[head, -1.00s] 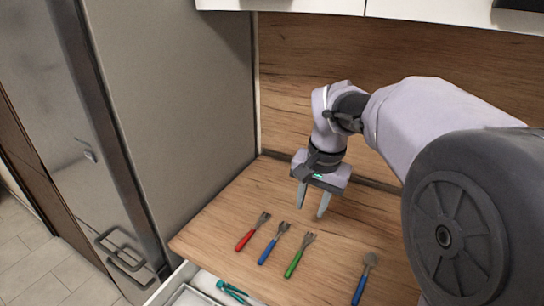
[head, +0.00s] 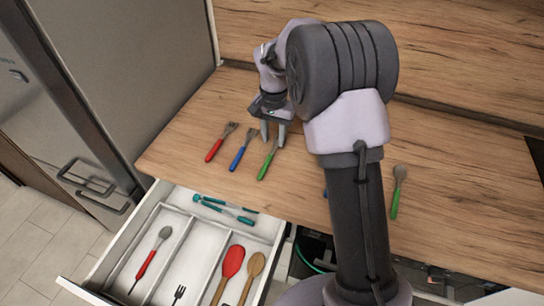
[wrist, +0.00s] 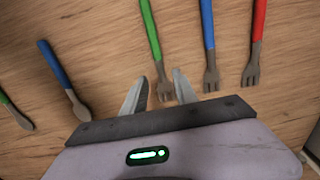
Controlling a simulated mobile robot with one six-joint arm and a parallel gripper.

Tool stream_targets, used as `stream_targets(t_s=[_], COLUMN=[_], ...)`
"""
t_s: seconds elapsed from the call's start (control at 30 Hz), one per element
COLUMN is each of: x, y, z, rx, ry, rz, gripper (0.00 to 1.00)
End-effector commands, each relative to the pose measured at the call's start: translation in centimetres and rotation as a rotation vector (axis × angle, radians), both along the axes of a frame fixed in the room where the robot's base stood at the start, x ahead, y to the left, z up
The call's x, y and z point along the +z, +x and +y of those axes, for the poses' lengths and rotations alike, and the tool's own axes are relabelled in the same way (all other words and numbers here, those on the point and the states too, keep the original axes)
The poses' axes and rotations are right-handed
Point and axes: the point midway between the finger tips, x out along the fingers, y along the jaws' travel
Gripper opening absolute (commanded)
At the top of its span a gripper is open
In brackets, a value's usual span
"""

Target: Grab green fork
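The green fork (head: 267,164) lies on the wooden counter (head: 180,140), its metal tines pointing toward the back. In the wrist view the green fork (wrist: 151,35) has its tined head between my two fingers. My gripper (head: 273,142) is open above the tine end of the fork. In the wrist view my gripper (wrist: 160,75) has its fingers apart on either side of the fork, with no clear contact; the remaining height is hard to tell.
A blue fork (wrist: 207,28) and a red fork (wrist: 259,20) lie close beside the green one. A blue spoon (wrist: 54,62) and a green spoon (head: 396,195) lie on the other side. An open drawer (head: 118,234) holding utensils juts out below the counter.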

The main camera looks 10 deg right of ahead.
Motion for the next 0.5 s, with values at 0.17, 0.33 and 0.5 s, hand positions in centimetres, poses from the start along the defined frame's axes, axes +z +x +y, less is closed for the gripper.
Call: stream_targets(t_s=[0.17,0.33,0.5], x=[-4.0,-4.0,-3.9], y=[-0.4,-0.3,-0.3], z=[0.4,0.3,0.3], rx=[0.000,0.000,0.000], ry=[0.000,0.001,0.001], rz=[0.002,0.001,0.001], gripper=[0.35,0.35,0.09])
